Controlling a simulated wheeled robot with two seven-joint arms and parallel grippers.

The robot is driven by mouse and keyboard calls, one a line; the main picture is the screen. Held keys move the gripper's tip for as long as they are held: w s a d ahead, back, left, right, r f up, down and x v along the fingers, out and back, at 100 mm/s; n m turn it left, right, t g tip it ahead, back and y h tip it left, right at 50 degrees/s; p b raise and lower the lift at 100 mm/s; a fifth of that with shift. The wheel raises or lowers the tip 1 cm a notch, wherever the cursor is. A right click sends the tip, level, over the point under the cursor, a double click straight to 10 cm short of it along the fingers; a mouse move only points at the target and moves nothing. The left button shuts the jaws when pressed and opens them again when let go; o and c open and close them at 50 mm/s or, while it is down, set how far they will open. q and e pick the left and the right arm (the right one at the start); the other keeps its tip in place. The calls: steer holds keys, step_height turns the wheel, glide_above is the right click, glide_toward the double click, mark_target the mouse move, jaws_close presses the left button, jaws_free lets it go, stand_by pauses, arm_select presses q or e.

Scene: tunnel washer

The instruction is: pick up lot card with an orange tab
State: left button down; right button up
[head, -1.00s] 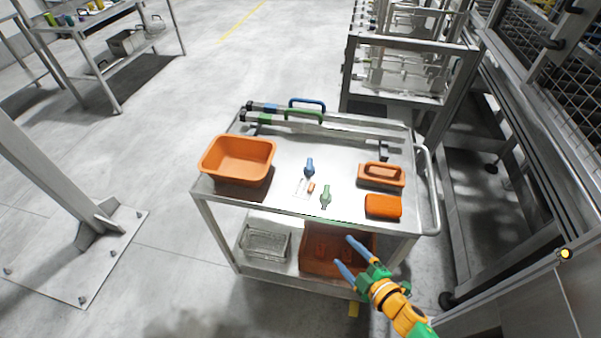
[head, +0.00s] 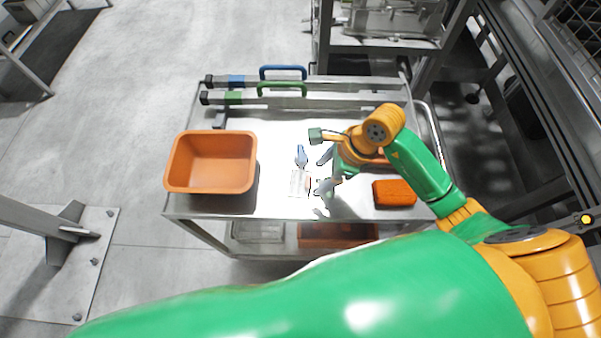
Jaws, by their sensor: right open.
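The lot card (head: 299,183) lies on the cart's top tray, a small pale card with an orange tab (head: 308,183) at its right side. It lies just in front of a small blue-handled item (head: 301,157). My right gripper (head: 320,176) is open, its two grey fingers pointing left, just right of the card. I cannot tell its height above the tray or whether it touches the tab. My left gripper is not in view.
An orange bin (head: 211,162) stands at the tray's left. Two long bars with blue (head: 283,72) and green (head: 282,88) handles lie along the back. Bare tray lies between bin and card.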

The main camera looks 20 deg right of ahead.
mark_target(311, 182)
steer(key=x, duration=0.4)
steer(key=shift+w, duration=0.15)
steer(key=shift+w+f, duration=0.1)
steer(key=shift+f, duration=0.05)
jaws_close()
step_height(311, 182, up, 28)
steer(key=p, duration=0.1)
